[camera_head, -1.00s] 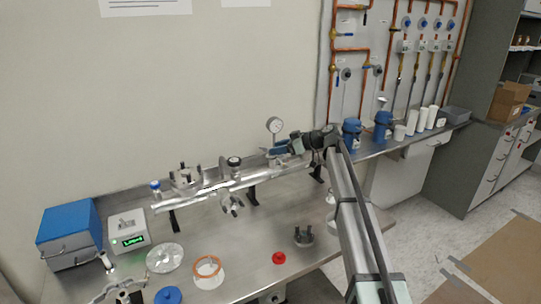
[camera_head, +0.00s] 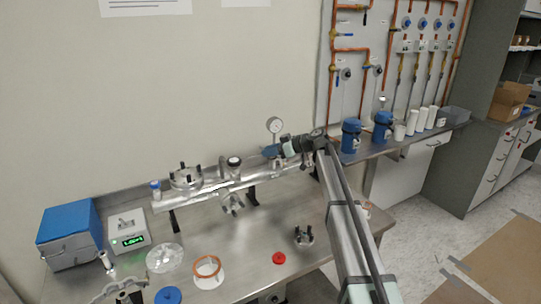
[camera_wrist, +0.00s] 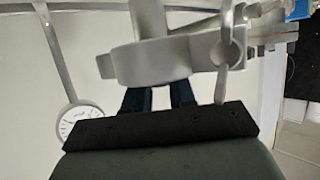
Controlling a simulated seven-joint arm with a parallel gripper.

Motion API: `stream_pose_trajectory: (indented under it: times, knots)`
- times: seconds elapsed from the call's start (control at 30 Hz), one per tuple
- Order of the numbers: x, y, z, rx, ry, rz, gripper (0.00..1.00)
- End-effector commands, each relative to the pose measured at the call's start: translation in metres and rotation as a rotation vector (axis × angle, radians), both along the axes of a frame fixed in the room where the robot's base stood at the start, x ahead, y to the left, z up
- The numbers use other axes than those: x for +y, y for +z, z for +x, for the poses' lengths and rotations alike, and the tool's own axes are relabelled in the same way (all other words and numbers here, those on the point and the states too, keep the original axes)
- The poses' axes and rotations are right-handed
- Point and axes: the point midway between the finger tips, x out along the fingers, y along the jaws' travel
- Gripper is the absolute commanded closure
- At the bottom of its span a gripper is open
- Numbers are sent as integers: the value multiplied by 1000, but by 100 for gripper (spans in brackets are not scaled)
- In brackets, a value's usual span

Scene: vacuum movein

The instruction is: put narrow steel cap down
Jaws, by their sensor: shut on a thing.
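In the head view my gripper (camera_head: 272,151) is at the manifold's back, just below the round gauge (camera_head: 275,126). In the wrist view my two dark blue fingers (camera_wrist: 159,98) are close together behind a steel clamp-like part (camera_wrist: 165,62) with an ear and bolt at its right. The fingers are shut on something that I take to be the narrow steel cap. The steel part in front hides their tips, and I cannot make out the cap's outline. The steel manifold tube (camera_head: 200,191) runs across the bench behind its front half.
A steel flange with dark pegs (camera_head: 186,178) sits on the manifold's left part. A red disc (camera_head: 279,258), a pegged steel part (camera_head: 304,237), a copper-coloured ring (camera_head: 208,267) and a clear disc (camera_head: 164,257) lie on the bench (camera_head: 240,245). Blue pumps (camera_head: 351,134) stand at right.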

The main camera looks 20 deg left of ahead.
Motion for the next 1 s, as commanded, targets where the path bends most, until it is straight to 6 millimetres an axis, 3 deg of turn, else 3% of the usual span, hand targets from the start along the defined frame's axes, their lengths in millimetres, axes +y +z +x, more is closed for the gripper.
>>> stream_pose_trajectory:
  times: [0.1,0.47,1.0]
  knots:
    - [0,0,0,0,0,0,100]
    - [0,5,0,-1,0,1,100]
    - [0,86,1,-1,-1,1,100]
